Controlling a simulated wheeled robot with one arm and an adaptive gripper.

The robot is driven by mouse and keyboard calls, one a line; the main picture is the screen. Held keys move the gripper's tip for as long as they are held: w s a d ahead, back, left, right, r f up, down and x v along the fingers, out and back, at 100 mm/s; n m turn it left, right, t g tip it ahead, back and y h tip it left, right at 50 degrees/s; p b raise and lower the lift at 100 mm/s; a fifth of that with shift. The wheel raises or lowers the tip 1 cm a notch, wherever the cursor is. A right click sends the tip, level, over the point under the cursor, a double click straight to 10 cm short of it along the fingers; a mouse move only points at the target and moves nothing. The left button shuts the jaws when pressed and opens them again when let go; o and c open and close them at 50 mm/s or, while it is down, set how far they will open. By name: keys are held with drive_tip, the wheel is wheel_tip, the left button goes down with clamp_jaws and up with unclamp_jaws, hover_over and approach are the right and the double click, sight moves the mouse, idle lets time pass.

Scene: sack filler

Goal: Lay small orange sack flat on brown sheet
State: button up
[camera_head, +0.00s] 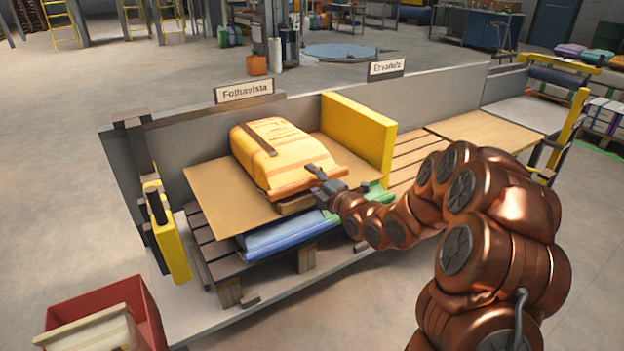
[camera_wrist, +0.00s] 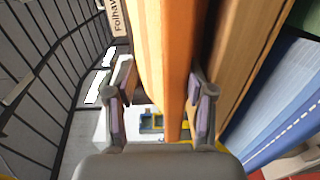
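The small orange sack (camera_head: 278,155), with a dark strap, lies on the brown sheet (camera_head: 215,195) on the pallet, its near hem close to the sheet's front edge. My gripper (camera_head: 322,180) is at the sack's near right end. In the wrist view, my gripper (camera_wrist: 160,105) has its fingers apart on either side of the sack's orange hem (camera_wrist: 178,60), with a visible gap on the left side. Whether the right finger touches the hem, I cannot tell. The far underside of the sack is hidden.
Blue sacks (camera_head: 280,236) and a green sack (camera_head: 378,192) lie under the sheet on the dark pallet (camera_head: 210,250). A yellow panel (camera_head: 358,135) stands behind the sack at right. A red bin (camera_head: 145,305) is at lower left. Bare pallet slats (camera_head: 408,160) lie right.

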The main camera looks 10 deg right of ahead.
drive_tip(key=v, duration=0.7)
idle(0.5)
drive_tip(key=s+d+f+m+g+h, duration=0.2)
drive_tip(key=s+f+m+g+h, duration=0.15)
drive_tip(key=s+m+g, duration=0.35)
drive_tip(key=s+d+f+m+g+h, duration=0.3)
drive_tip(key=s+m+h, duration=0.15)
drive_tip(key=s, duration=0.55)
drive_tip(key=s+a+r+m+g+y, duration=0.1)
drive_tip(key=s+a+m+g, duration=0.25)
drive_tip(key=s, duration=0.65)
drive_tip(key=s+a+r+m+g, duration=0.2)
drive_tip(key=s+m+g, duration=0.15)
drive_tip(key=s, duration=0.55)
drive_tip(key=s+a+r+m+g+y, duration=0.15)
drive_tip(key=s+m, duration=0.25)
drive_tip(key=s, duration=0.6)
wheel_tip(320, 180, up, 19)
drive_tip(key=p, duration=1.8)
drive_tip(key=shift+w+a, duration=0.35)
drive_tip(key=shift+a, duration=0.15)
drive_tip(key=shift+r+n+h, duration=0.1)
drive_tip(key=shift+n+h, duration=0.15)
